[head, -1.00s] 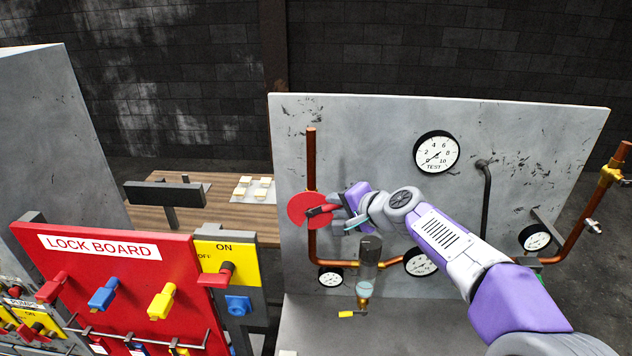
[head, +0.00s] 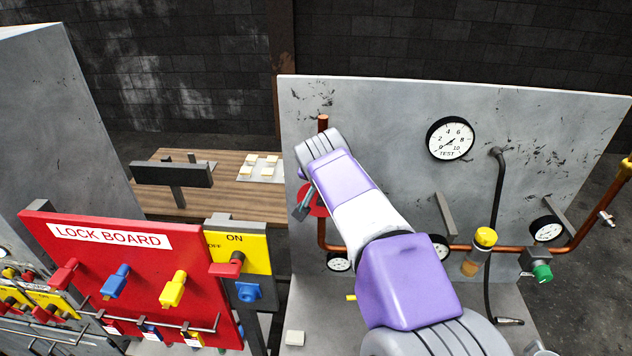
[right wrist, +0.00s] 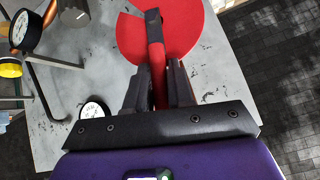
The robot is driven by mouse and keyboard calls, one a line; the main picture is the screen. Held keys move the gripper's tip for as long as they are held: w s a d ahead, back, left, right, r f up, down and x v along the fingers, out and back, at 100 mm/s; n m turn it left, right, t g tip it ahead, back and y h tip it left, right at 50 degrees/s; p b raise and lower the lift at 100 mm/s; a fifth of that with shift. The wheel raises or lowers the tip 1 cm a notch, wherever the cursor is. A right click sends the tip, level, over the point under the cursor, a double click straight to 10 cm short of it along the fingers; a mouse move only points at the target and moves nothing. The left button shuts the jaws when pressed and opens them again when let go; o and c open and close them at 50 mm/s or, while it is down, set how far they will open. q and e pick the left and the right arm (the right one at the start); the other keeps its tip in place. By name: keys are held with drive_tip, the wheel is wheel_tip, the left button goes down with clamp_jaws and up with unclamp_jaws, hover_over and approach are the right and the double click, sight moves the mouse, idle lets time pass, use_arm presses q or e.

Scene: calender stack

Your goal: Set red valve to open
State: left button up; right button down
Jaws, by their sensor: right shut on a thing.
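The red valve (head: 317,211) is on the copper pipe at the left of the grey panel. In the head view my right arm crosses in front and hides most of it. In the right wrist view its red disc (right wrist: 187,28) faces the camera, and a red handle (right wrist: 157,78) with a dark end runs down from it. My right gripper (head: 303,206) is at the valve; in the right wrist view its dark fingers (right wrist: 158,88) are shut on the handle, one on each side. The handle's open or closed mark cannot be read. My left gripper is not in view.
A red lock board (head: 130,270) with coloured handles stands at the left, beside a yellow ON/OFF switch panel (head: 240,247). The test gauge (head: 451,139), a yellow-capped sight glass (head: 478,252) and a black hose (head: 497,190) are right of my arm.

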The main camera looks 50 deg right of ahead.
drive_tip(key=shift+w+a+n+g+h+b, duration=0.4)
drive_tip(key=shift+w+n+g, duration=0.15)
drive_tip(key=shift+g, duration=0.15)
drive_tip(key=c, duration=1.1)
unclamp_jaws()
drive_tip(key=shift+w, duration=0.1)
drive_tip(key=shift+b+v, duration=0.3)
drive_tip(key=shift+v, duration=3.5)
